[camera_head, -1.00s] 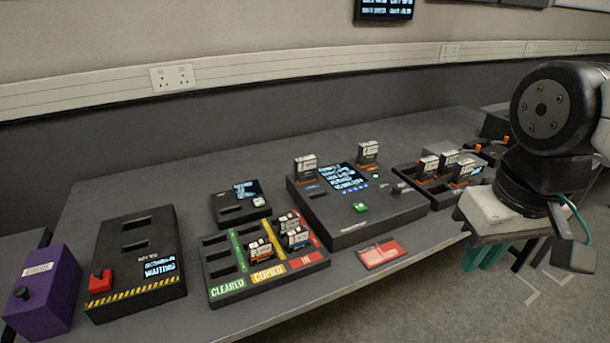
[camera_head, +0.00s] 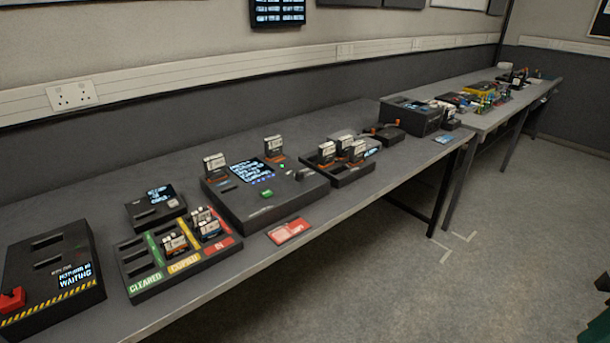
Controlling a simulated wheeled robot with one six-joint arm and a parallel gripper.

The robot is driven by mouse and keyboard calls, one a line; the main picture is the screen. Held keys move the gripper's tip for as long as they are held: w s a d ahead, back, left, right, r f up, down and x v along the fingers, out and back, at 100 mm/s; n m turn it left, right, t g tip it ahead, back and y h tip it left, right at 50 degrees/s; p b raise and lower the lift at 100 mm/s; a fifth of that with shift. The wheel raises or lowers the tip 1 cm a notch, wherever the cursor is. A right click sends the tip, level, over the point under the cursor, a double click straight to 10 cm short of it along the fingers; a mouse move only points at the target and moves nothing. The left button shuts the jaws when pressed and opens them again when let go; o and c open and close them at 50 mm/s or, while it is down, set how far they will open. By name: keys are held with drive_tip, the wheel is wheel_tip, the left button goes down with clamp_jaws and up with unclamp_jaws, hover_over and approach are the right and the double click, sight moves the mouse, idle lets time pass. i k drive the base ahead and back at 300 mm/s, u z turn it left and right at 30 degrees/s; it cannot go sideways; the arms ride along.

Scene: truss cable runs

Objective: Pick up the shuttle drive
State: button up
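I cannot tell which drive is the shuttle drive; no label is legible enough. Small drives with white labels stand upright in several places. One drive (camera_head: 215,167) stands at the left of the large black console (camera_head: 290,205), and another drive (camera_head: 273,148) stands at its back right. Several more stand in a black tray (camera_head: 350,178) to the right. Several sit in the rack (camera_head: 150,283) marked CLEARED, COPIED and IN. Only a green piece and a dark piece, seemingly of my gripper (camera_head: 597,329), show at the lower right edge, well away from the drives. Its fingers cannot be made out.
A black unit (camera_head: 85,291) with a red knob and a WAITING screen stands front left. A small screened box (camera_head: 155,210) is behind the rack. A red card (camera_head: 290,231) lies near the front edge. A second table (camera_head: 480,118) with clutter stands beyond. Open floor lies right.

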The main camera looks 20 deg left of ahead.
sight(215, 169)
drive_tip(key=z, duration=0.2)
drive_tip(key=k, duration=0.35)
drive_tip(key=i, duration=1.3)
drive_tip(key=u, duration=1.45)
drive_tip(key=i, duration=0.75)
drive_tip(key=u, duration=0.6)
